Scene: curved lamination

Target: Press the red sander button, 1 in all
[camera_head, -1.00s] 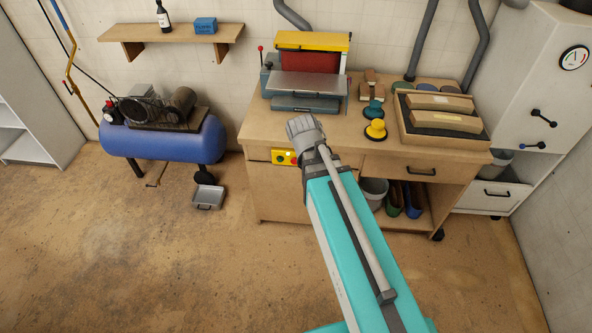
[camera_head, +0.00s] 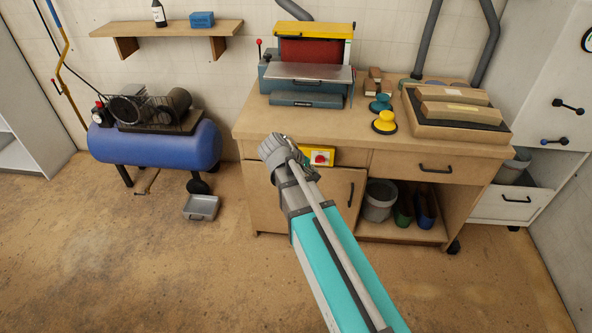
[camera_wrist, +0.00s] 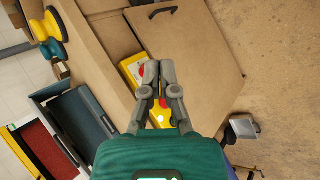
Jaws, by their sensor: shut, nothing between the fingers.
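The red sander button (camera_head: 319,159) sits on a yellow switch box (camera_head: 331,150) on the front of the workbench, left of the drawer. In the wrist view a red part of it (camera_wrist: 142,71) shows beside my gripper's left fingertip, on the yellow box (camera_wrist: 131,66). Another small red patch shows between the fingers. My gripper (camera_wrist: 152,68) is shut and empty, its fingertips overlapping the box in the picture. I cannot tell whether they touch it. In the head view my arm and wrist hide the left part of the box, and the fingertips are not clear.
The sander (camera_head: 310,65) stands on the workbench (camera_head: 250,122), with yellow (camera_head: 384,122) and teal knobbed pieces and a tray of curved parts (camera_head: 465,132) to its right. A blue compressor (camera_head: 155,147) stands left. A grey pan (camera_head: 201,207) lies on the open floor.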

